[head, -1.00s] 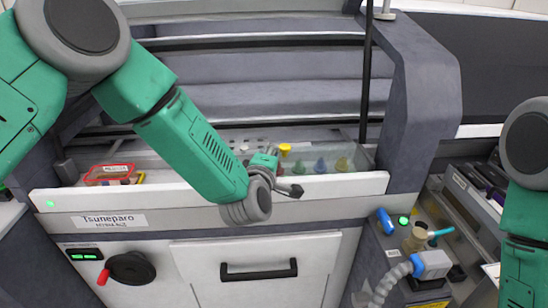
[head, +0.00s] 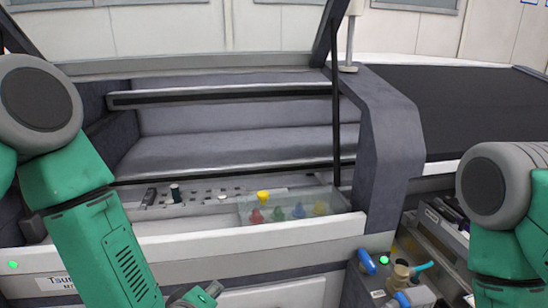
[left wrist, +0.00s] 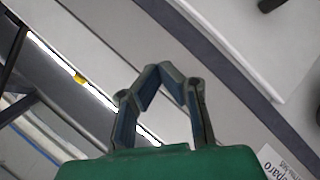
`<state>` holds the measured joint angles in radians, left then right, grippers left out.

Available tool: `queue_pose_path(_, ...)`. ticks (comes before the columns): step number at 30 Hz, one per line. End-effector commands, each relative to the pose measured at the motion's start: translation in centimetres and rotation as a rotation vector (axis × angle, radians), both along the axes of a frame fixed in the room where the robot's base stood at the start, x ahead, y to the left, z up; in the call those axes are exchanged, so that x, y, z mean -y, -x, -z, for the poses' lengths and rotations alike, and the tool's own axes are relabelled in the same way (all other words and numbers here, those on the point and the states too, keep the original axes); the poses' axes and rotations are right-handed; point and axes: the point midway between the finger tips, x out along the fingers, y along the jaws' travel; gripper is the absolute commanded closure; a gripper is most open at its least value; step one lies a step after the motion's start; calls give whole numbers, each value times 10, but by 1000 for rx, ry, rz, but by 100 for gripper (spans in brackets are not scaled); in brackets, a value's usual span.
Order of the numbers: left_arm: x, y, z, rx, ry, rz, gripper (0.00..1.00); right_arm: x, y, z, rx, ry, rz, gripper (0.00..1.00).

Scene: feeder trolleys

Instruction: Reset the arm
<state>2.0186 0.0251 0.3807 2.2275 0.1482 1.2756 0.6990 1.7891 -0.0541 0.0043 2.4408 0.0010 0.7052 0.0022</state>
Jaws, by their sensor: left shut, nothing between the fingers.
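My left arm comes in from the left in the head view, with its forearm slanting down across the front panel. My left gripper (head: 205,294) shows only partly at the bottom edge of the head view, in front of the white panel. In the left wrist view the left gripper's two fingers (left wrist: 161,75) meet at their tips, shut and empty. Part of my right arm shows at the right edge of the head view; its gripper is out of the picture.
A clear bin (head: 292,212) with several coloured pieces, a yellow funnel-like piece (head: 263,196) among them, sits behind the white front ledge (head: 240,238). A dark upright pole (head: 336,120) stands behind. A side station (head: 378,292) with blue-tipped items is at the lower right.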

Motion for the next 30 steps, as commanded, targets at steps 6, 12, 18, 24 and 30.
queue_pose_path(6, -52, 118, 111, -386, -394, 329, 100, 0, 0, 3, 0, -1, -1, 60)
queue_pose_path(12, -105, 224, 156, -686, -615, 635, 100, 0, 0, 4, 0, 0, -1, 60)
queue_pose_path(18, -136, 279, 164, -830, -687, 804, 100, 0, 0, 5, 0, 0, 0, 60)
queue_pose_path(24, -141, 285, 165, -846, -691, 828, 100, 0, 0, 5, 0, 0, 0, 60)
queue_pose_path(30, -139, 284, 165, -845, -693, 825, 100, 0, 0, 5, 0, -1, -1, 60)
